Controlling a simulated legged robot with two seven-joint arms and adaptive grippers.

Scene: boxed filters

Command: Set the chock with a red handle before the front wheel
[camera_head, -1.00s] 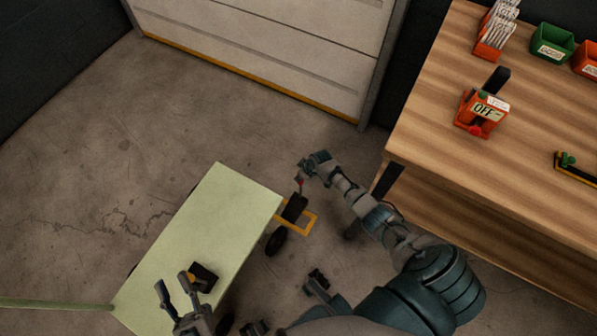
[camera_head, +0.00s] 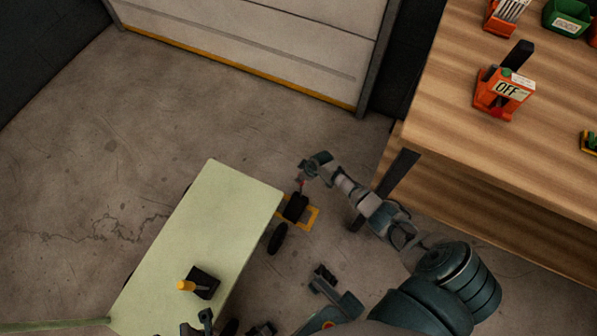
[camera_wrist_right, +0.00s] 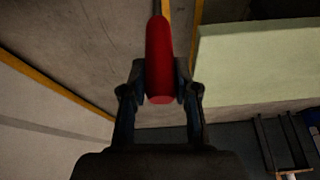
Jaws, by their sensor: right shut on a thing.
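My right gripper (camera_head: 314,166) is shut on the red handle (camera_wrist_right: 160,60) of a black chock (camera_head: 296,207). In the wrist view the handle sits between both fingers. In the head view the chock shows over a yellow floor outline, beside the cart's far right corner; I cannot tell whether it touches the floor. The dark front wheel (camera_head: 278,238) stands just below the chock in the picture, with a small gap seen between them. My left gripper (camera_head: 196,324) shows only its fingertips at the bottom edge, apart and empty.
The pale green cart (camera_head: 200,225) carries another black chock (camera_head: 205,281) with a yellow handle. A yellow outline (camera_head: 312,219) marks the floor. A wooden workbench (camera_head: 480,160) with an orange OFF device (camera_head: 503,94) stands at right. Floor to the left is open.

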